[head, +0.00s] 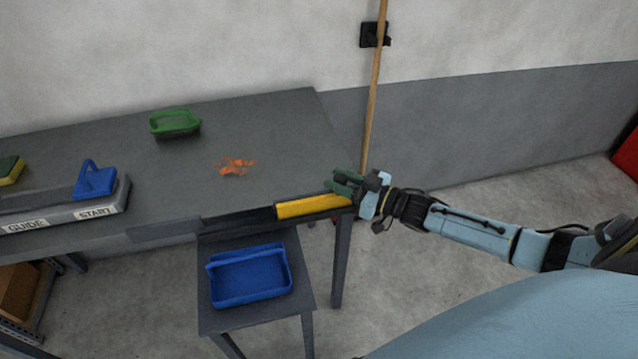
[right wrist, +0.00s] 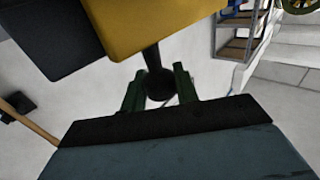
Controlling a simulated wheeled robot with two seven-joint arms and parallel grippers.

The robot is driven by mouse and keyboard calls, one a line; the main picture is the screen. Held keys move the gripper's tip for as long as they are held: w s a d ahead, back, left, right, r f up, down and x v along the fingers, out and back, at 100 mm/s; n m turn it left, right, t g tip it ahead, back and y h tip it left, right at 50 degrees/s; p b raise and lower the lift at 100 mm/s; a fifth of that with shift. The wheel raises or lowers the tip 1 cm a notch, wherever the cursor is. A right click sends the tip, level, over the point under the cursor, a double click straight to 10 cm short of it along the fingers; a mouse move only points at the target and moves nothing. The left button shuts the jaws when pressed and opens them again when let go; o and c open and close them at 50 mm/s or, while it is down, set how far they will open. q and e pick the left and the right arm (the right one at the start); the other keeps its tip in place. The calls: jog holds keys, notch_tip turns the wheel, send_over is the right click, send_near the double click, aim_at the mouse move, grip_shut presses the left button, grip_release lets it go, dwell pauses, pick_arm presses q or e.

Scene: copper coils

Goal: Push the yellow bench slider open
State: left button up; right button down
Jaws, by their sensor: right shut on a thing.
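The yellow slider (head: 312,206) is a bar along the front edge of the grey bench (head: 280,140), near its right corner. A dark gap (head: 238,219) shows to its left. My right gripper (head: 346,183) is at the slider's right end, by the bench corner. In the right wrist view the yellow slider (right wrist: 165,22) fills the top. There my right gripper's green fingers (right wrist: 159,90) stand on either side of a dark round-ended knob (right wrist: 158,84) below the slider, and are shut on it. My left gripper is not in view.
A blue tray (head: 229,299) sits on a low stand under the bench front. A green-handled brush (head: 175,124), orange-copper scraps (head: 235,167) and a blue-handled block (head: 95,182) on a guide rail (head: 60,217) are on the bench. A wooden pole (head: 374,90) leans behind the corner.

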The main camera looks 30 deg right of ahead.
jog(key=shift+d, duration=0.4)
jog(key=c, duration=1.5)
grip_release()
jog(key=o, duration=0.4)
jog(key=shift+s+d, duration=0.15)
jog(key=p+v, duration=0.1)
jog(key=v, duration=1.2)
jog(key=shift+s, duration=0.15)
